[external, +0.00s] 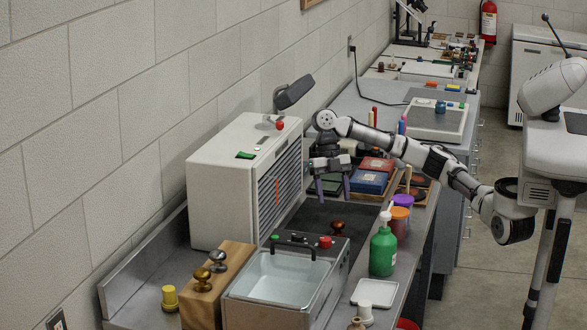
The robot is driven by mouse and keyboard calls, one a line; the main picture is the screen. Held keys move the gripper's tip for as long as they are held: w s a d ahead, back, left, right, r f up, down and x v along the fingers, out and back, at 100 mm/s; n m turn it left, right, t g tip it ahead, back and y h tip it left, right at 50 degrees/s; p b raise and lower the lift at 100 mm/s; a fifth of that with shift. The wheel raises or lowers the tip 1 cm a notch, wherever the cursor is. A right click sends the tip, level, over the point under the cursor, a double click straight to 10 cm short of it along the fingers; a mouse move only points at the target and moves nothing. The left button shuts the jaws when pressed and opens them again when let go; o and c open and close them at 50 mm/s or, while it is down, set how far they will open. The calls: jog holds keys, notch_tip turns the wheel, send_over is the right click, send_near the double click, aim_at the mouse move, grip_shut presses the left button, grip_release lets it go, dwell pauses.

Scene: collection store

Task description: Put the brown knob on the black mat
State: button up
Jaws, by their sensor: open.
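A reddish-brown knob (337,226) stands on the dark mat (312,213) on the counter, behind the sink. My gripper (333,190) is above the mat with its fingers pointing down, apart and empty. The knob is a little below the fingertips in the picture and not between them. A brass-brown knob (202,279) and a grey knob (217,259) sit on a wooden block (235,260) at the front left.
A white vented machine (228,185) stands left of the mat. A sink (285,278) is in front, and a green pump bottle (383,252) to the right. Books (368,181) and jars (399,222) crowd the right and back. The mat's middle is mostly clear.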

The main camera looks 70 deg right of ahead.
jog(key=shift+p+v, duration=0.35)
jog(key=shift+v, duration=1.25)
